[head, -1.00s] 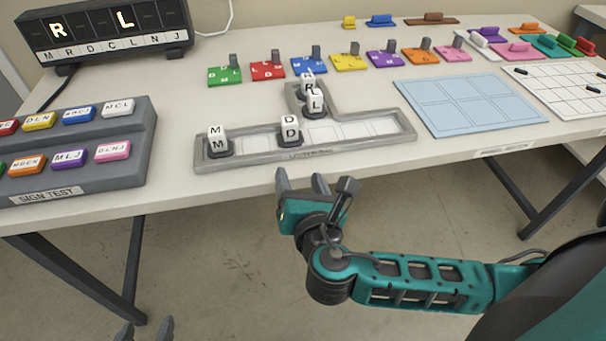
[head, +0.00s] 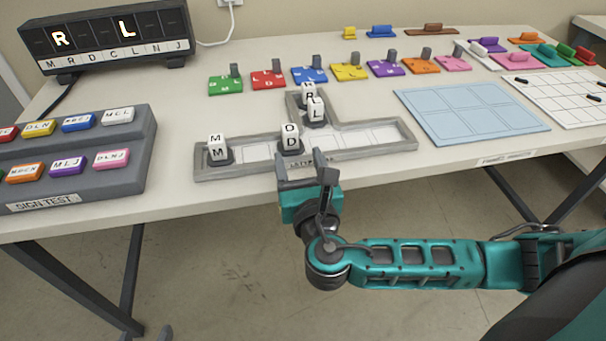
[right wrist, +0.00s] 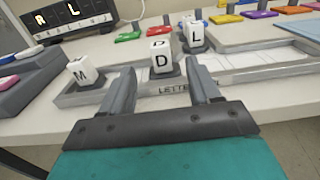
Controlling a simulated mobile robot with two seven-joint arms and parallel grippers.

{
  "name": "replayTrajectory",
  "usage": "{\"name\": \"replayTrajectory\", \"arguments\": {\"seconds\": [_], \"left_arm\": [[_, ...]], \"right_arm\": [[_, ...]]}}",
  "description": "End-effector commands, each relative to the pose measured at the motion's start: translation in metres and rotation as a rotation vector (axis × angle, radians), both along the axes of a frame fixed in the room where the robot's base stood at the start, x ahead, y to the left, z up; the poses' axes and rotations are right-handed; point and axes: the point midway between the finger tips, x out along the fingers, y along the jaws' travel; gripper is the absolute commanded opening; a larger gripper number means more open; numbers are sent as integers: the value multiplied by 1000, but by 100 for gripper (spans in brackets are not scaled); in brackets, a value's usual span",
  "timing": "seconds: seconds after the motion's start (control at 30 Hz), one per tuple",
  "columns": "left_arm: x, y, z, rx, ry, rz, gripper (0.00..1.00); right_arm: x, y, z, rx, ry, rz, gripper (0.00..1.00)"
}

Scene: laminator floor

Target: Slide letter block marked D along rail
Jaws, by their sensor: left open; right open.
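The white letter block D (head: 291,138) stands upright on its dark base in the grey letter rail (head: 375,148), left of the rail's middle. It also shows in the right wrist view (right wrist: 161,57), beyond and between my fingers. My right gripper (head: 300,157) is open and empty at the rail's front edge, just in front of block D, with a gap to it in the wrist view. Block M (head: 217,148) stands at the rail's left end. Blocks L (head: 316,108) and R (head: 309,91) stand in the rail's side branch behind.
A sign-test panel (head: 130,135) with coloured buttons stands at left. A display (head: 110,37) lit with R and L stands behind it. Coloured tiles with grey handles (head: 268,79) line the back. A blue grid mat (head: 470,110) lies at right. The rail's right stretch is empty.

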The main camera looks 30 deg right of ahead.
Motion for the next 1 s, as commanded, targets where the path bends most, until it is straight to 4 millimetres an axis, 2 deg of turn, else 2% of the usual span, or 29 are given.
{"name": "replayTrajectory", "arguments": {"seconds": [0.1, 0.3, 0.5, 0.67, 0.93, 1.0], "left_arm": [[0, 0, -4, -1, 3, 0, 66], [0, -3, -6, -6, 5, -5, 66], [1, -6, -3, -11, 0, -8, 66], [3, -6, -2, -12, -6, -10, 66], [4, -7, -1, -13, -8, -11, 66], [4, -7, -2, -13, -7, -11, 66]], "right_arm": [[25, -7, 0, -2, -4, -2, 62], [61, -16, -1, -1, -3, -2, 62], [84, -21, -1, 2, 0, 0, 62], [91, -23, -1, 1, 1, 0, 62], [92, -23, 0, 2, 1, 0, 62], [92, -23, 0, 1, 2, 0, 57]]}}
